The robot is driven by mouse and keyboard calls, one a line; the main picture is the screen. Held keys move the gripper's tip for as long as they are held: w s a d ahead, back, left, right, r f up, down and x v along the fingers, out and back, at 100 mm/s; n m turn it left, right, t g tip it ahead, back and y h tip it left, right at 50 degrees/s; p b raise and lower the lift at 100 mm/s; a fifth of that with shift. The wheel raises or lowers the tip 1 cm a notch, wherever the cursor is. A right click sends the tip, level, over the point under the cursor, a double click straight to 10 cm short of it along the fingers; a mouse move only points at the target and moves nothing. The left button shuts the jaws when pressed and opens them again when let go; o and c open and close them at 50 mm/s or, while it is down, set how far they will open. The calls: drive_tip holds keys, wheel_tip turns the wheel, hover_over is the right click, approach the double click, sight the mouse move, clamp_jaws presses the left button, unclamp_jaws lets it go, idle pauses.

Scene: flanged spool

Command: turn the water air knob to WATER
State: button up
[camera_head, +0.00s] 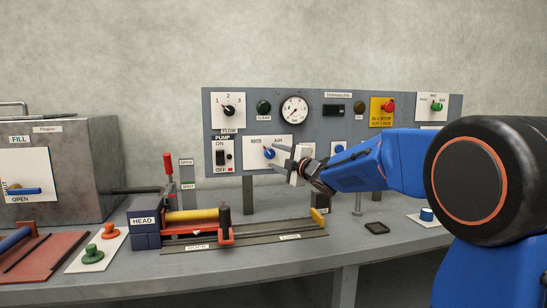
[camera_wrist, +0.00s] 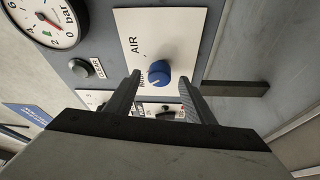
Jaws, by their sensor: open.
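The water air knob (camera_head: 269,153) is blue and sits on a white plate marked WATER at the left and AIR at the right. In the wrist view the knob (camera_wrist: 159,71) appears between the two fingertips, with a small pale mark on its lower left edge. Which label the mark points at, I cannot tell for sure. The AIR label is clear there; the other label is partly hidden by a finger. My gripper (camera_head: 276,156) reaches in from the right, and its fingers (camera_wrist: 161,82) are apart on either side of the knob. Contact with the knob cannot be made out.
The grey panel (camera_head: 235,107) also carries a numbered selector (camera_head: 228,110), a gauge (camera_head: 295,109), a red stop button (camera_head: 388,106) and a pump switch (camera_head: 221,153). Below stands the clamp bench with a yellow cylinder (camera_head: 192,216). A black pad (camera_head: 377,228) lies on the table.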

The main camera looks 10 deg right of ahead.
drive_tip(key=v, duration=1.5)
drive_tip(key=shift+f, duration=0.1)
drive_tip(key=s+d+f+m+g+h, duration=0.25)
drive_tip(key=s+f+m+h, duration=0.3)
drive_tip(key=s+m, duration=0.3)
drive_tip(key=s+d+f+m+g+h, duration=0.2)
drive_tip(key=s+d+f+m+h, duration=0.2)
drive_tip(key=s+f+m, duration=0.4)
drive_tip(key=s+a+f+m+g, duration=0.1)
drive_tip(key=s+a+f+g, duration=0.1)
drive_tip(key=s+f, duration=0.3)
drive_tip(key=s+a+f+m+g+y, duration=0.1)
drive_tip(key=s+a+f+m+g, duration=0.1)
drive_tip(key=s, duration=0.8)
drive_tip(key=s+a+f+m+g+y, duration=0.1)
drive_tip(key=s+a+f+g, duration=0.1)
drive_tip(key=s+f+g, duration=0.2)
drive_tip(key=s+f, duration=0.3)
drive_tip(key=s, duration=0.1)
drive_tip(key=shift+s+a+f, duration=0.3)
drive_tip(key=shift+a, duration=0.1)
